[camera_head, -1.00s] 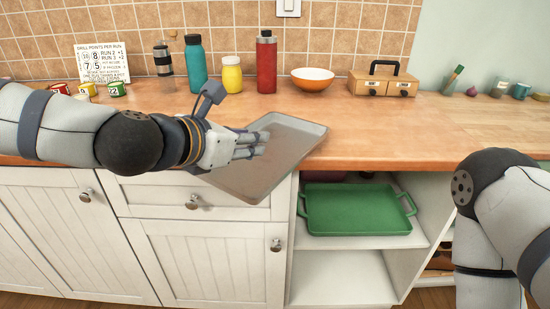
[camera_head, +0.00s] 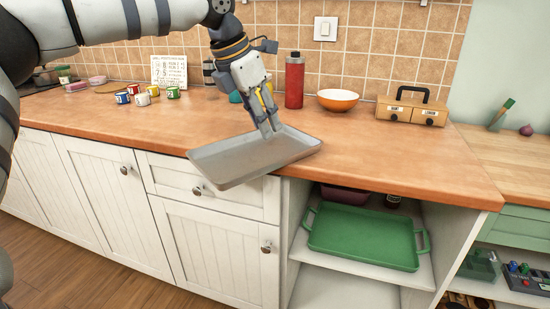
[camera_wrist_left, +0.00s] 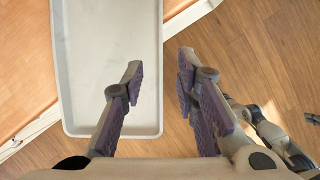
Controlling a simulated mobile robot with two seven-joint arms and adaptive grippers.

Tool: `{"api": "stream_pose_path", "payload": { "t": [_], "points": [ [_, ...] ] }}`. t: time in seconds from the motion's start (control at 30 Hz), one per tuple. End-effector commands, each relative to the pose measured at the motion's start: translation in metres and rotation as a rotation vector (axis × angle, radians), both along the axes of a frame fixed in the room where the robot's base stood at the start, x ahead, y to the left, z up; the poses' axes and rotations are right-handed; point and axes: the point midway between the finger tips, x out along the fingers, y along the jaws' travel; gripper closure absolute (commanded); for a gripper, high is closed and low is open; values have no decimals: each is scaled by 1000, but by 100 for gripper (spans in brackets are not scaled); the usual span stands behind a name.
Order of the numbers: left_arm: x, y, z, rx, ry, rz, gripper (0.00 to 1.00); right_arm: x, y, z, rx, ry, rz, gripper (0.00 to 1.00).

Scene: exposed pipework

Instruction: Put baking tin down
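The baking tin (camera_head: 240,160) is a shallow grey rectangular tray at the counter's front edge. Its near left part juts out past the edge, above the white drawer. Whether it rests flat on the counter is hard to tell. My left gripper (camera_head: 270,126) points down at the tin's far right side. In the left wrist view the fingers of my left gripper (camera_wrist_left: 160,62) are apart, one over the tin (camera_wrist_left: 105,60) and one beyond its long rim. The rim runs between them, with gaps visible on both sides.
The wooden counter (camera_head: 380,150) is clear to the right of the tin. A red bottle (camera_head: 294,82), an orange bowl (camera_head: 338,100) and a wooden box (camera_head: 411,108) stand behind. Several small cups (camera_head: 142,99) stand at left. A green tray (camera_head: 365,236) lies on the open shelf below.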

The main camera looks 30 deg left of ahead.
Motion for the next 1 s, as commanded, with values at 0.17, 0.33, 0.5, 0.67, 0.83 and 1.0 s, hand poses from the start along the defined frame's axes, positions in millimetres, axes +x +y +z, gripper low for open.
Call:
{"api": "stream_pose_path", "payload": {
  "t": [0.17,0.33,0.5,0.67,0.83,1.0],
  "points": [
    [14,-5,-42,2,12,0,72,-7,0,-7,0,27,0,100],
    [21,-8,-62,3,9,0,72,-9,0,-9,0,32,0,100],
    [31,-12,-93,5,9,-1,72,-12,0,-12,0,44,0,100],
    [35,-14,-99,3,2,1,72,-13,0,-12,0,46,0,100],
    [34,-14,-98,3,1,1,81,-12,0,-12,0,45,0,100],
    [34,-13,-98,2,1,1,100,-12,0,-12,0,45,0,100]
  ]
}}
